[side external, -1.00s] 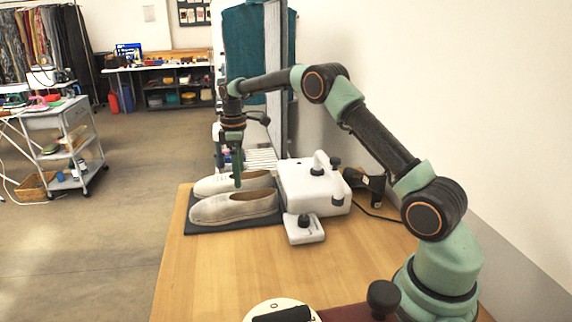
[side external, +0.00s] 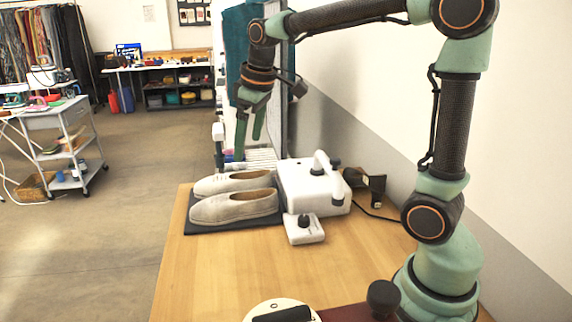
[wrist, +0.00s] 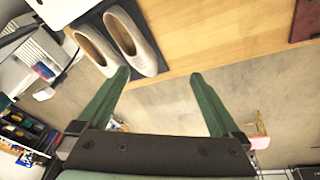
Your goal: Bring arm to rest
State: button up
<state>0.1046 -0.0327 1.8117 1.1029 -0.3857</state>
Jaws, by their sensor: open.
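My gripper (side external: 249,138) is open and empty, raised above the far end of the table with its fingers pointing down. In the wrist view its two green fingers (wrist: 162,75) are spread apart with nothing between them. A pair of pale grey shoes sits side by side on a dark mat (side external: 205,229). The nearer shoe (side external: 233,207) and the farther shoe (side external: 232,182) both lie below my gripper and apart from it. Both shoes also show in the wrist view (wrist: 131,42), at the upper left.
A white device (side external: 312,187) with a handle stands right of the shoes, with a small white block (side external: 304,229) in front. A black item (side external: 372,184) with a cable lies by the wall. The wooden tabletop (side external: 225,265) is clear in front of the shoes.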

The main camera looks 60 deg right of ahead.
jog(key=s+a+f+m+t, duration=0.1)
jog(key=s+a, duration=0.1)
jog(key=s, duration=0.4)
jog(key=s+a+f+m+t, duration=0.1)
jog(key=s+a+m, duration=0.1)
jog(key=s, duration=0.4)
jog(key=shift+s+a+f+t, duration=0.15)
jog(key=shift+s+f+t, duration=0.05)
jog(key=shift+f+t, duration=0.15)
